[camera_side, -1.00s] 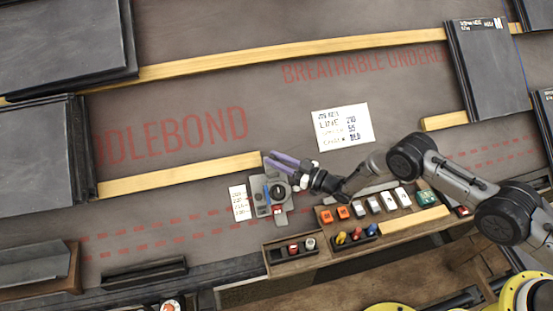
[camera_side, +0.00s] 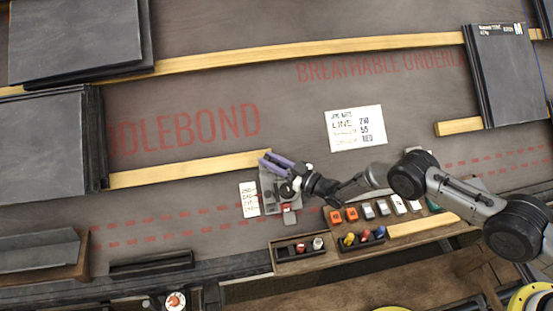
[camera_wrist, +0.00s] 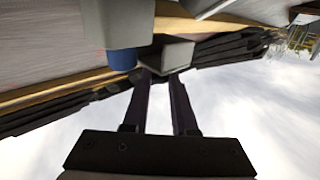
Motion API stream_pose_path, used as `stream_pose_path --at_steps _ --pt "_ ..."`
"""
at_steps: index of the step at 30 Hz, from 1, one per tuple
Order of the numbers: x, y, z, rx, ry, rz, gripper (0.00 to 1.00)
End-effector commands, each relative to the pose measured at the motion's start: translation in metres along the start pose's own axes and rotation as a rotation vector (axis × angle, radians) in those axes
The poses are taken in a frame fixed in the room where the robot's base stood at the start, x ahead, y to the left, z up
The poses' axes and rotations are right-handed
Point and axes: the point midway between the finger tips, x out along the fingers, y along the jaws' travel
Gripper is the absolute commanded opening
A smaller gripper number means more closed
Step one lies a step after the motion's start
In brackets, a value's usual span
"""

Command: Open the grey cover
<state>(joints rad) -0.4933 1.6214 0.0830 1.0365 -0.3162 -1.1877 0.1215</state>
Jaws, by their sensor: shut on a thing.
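A small grey unit (camera_side: 267,202) sits on the dark roof underlay, beside a white label. My gripper (camera_side: 267,160), with purple fingers, reaches over its upper part in the side view and hides much of it. In the wrist view the two dark fingers (camera_wrist: 163,77) close on a grey block-like part, which looks like the grey cover (camera_wrist: 168,55). Beside it are a larger pale grey block (camera_wrist: 124,22) and a blue cylindrical part (camera_wrist: 122,60). How far the cover is open cannot be told.
A wooden tray (camera_side: 300,266) with small coloured parts lies just below my gripper. A printed white card (camera_side: 355,128) lies above right. Slate stacks (camera_side: 45,145) stand at the left and upper right (camera_side: 508,75). Wooden battens (camera_side: 190,169) cross the underlay.

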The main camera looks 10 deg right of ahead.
Motion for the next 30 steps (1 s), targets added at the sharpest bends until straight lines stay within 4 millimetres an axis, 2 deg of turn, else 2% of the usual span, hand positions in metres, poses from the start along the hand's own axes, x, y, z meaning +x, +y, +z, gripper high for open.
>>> stream_pose_path --at_steps 4,5,9,18,22,26,30 --pt "0.000 0.001 -0.001 0.000 0.002 0.001 0.00" --pt "0.000 0.001 -0.001 0.000 0.002 0.001 0.29" --pt "0.000 0.001 -0.001 0.000 0.002 0.001 0.54" --pt "-0.001 0.001 0.000 0.000 0.000 0.001 0.54" --pt "-0.009 0.001 0.001 0.000 -0.002 0.001 0.54" --pt "-0.028 0.001 0.000 0.002 -0.004 0.002 0.54" --pt "-0.059 0.002 0.000 0.002 -0.003 0.003 0.54"
